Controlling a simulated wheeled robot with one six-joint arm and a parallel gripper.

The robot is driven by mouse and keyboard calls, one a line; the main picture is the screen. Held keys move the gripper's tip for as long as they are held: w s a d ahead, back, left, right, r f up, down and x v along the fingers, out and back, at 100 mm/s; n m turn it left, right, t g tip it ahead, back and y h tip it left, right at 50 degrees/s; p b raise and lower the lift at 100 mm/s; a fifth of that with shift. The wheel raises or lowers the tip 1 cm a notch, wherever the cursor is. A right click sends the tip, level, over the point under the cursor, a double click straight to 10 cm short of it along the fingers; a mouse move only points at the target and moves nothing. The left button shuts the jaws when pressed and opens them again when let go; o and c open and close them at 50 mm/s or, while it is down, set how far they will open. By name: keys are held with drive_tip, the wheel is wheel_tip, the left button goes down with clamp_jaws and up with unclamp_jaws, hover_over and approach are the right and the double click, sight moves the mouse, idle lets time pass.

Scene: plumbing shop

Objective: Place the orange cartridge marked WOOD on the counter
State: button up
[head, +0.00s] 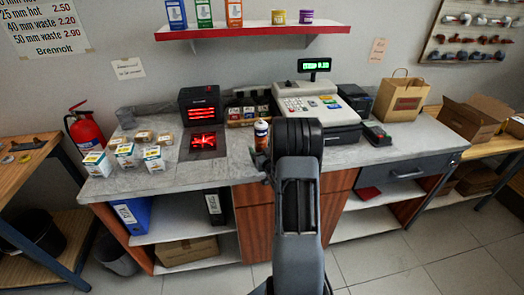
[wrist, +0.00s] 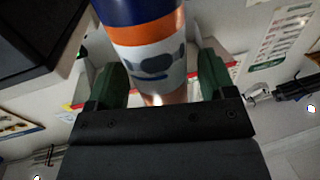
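The cartridge (wrist: 150,60) shows close up in the wrist view, with orange bands, a pale label with dark marks and a dark blue end. I cannot read the word WOOD on it. In the head view the cartridge (head: 262,131) is a small upright shape just left of my gripper, at the counter (head: 235,163). Whether its base touches the counter is hidden. My gripper (wrist: 163,88) has its two green fingers on either side of the cartridge. A narrow gap shows at the right finger, so it looks open around the cartridge; contact at the left finger is unclear.
A cash register (head: 315,108) and a card terminal (head: 376,133) are to the right. The front right counter is clear.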

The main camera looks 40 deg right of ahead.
drive_tip(key=shift+r+p, duration=0.25)
drive_tip(key=shift+p, duration=0.1)
drive_tip(key=b+v, duration=0.3)
drive_tip(key=v, duration=0.8)
drive_tip(key=a+r+n+g, duration=0.1)
drive_tip(key=a+r+g, duration=0.45)
drive_tip(key=a, duration=0.55)
drive_tip(key=s+a+r+n+g+y, duration=0.1)
drive_tip(key=s+a+r+g+y, duration=0.2)
drive_tip(key=s+a+g, duration=0.4)
drive_tip(key=s+a+y, duration=0.1)
drive_tip(key=s+a, duration=0.5)
drive_tip(key=a, duration=0.1)
drive_tip(key=shift+s+a+r+n+g, duration=0.15)
drive_tip(key=shift+s+r+n+g, duration=0.05)
drive_tip(key=shift+s+n+g, duration=0.2)
